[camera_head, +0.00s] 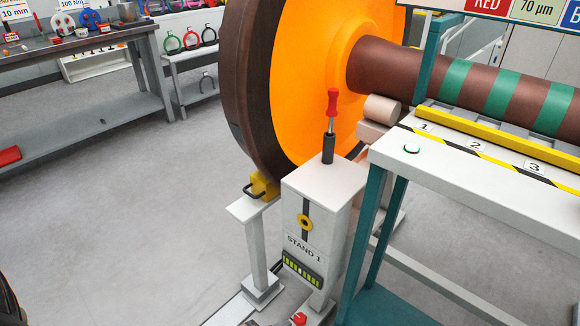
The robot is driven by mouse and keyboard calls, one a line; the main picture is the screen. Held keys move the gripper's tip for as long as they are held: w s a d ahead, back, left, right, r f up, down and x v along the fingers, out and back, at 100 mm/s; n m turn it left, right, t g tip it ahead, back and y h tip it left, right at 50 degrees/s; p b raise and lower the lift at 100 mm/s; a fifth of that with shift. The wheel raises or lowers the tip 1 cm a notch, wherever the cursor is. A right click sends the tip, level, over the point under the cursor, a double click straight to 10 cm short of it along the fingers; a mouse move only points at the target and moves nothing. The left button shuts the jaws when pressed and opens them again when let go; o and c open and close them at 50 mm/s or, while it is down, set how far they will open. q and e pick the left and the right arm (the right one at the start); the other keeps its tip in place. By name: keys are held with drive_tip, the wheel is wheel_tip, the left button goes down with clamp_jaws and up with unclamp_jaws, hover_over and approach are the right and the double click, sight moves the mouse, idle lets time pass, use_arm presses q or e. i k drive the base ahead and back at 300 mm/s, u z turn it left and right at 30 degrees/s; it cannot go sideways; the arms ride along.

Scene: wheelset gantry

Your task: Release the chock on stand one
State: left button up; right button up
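The white box labelled STAND 1 (322,186) stands in the middle. A yellow chock (264,186) with a dark loop handle sits on a small white post (257,240) left of the box, against the lower rim of the large wheel (287,90). A red-handled lever (332,103) stands upright in a dark socket on top of the box. The box front has a yellow ring (305,222) on a dark vertical strip and a lit yellow-green bar (301,270). Neither gripper shows clearly; a dark shape at the lower left edge is too cropped to identify.
A teal-framed white table (450,180) with numbered places 1 to 3 stands close right of the box. A brown axle (400,68) with green bands runs behind it. A grey workbench (80,50) is at the back left. The floor (130,200) left of the stand is clear.

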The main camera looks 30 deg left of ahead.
sight(260, 187)
drive_tip(key=k, duration=0.65)
drive_tip(key=u, duration=0.4)
drive_tip(key=i, duration=1.5)
drive_tip(key=z, duration=0.3)
